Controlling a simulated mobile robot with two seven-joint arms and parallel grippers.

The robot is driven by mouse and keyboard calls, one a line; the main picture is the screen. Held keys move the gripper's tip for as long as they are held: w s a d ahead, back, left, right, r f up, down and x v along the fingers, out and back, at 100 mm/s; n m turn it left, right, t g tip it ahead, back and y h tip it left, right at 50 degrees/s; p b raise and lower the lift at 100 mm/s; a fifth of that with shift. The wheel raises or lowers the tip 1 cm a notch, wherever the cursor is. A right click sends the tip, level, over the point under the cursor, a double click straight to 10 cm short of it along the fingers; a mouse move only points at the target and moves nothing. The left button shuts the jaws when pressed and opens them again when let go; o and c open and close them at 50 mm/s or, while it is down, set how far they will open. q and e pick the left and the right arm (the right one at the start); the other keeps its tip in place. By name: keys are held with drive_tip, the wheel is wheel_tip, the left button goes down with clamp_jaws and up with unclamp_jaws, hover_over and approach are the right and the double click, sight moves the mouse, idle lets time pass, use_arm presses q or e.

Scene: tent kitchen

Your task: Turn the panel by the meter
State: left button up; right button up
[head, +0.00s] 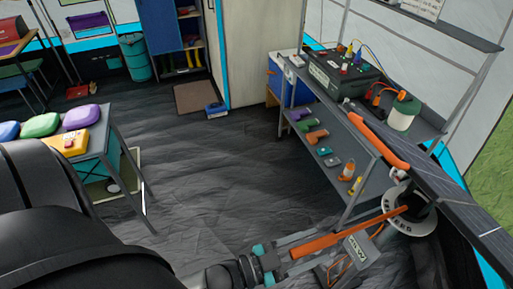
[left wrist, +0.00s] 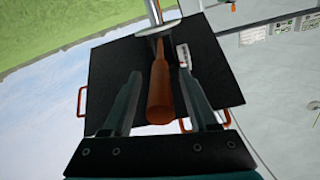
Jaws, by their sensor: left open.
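A dark panel with thin pale lines (head: 455,195) slants along the right of the head view. A white lettered dial (head: 393,222) is below it. An orange bar (head: 345,234) runs from the dial toward my left gripper (head: 305,247). In the left wrist view, the bar (left wrist: 160,88) lies between the two open fingers of my left gripper (left wrist: 160,90), with dark board (left wrist: 105,70) behind it. I cannot tell whether the fingers touch the bar. A grey box with a pale display (head: 355,249), perhaps the meter, is beside the gripper. My right gripper is not in view.
A metal shelf (head: 345,130) with a power box (head: 345,72) and small tools stands close to the panel. A table (head: 95,145) with coloured cases is at the left. The grey floor (head: 230,165) between them is clear.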

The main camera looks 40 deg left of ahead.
use_arm(q)
drive_tip(key=v, duration=1.4)
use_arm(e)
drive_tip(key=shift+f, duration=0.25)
use_arm(q)
drive_tip(key=shift+s, duration=0.1)
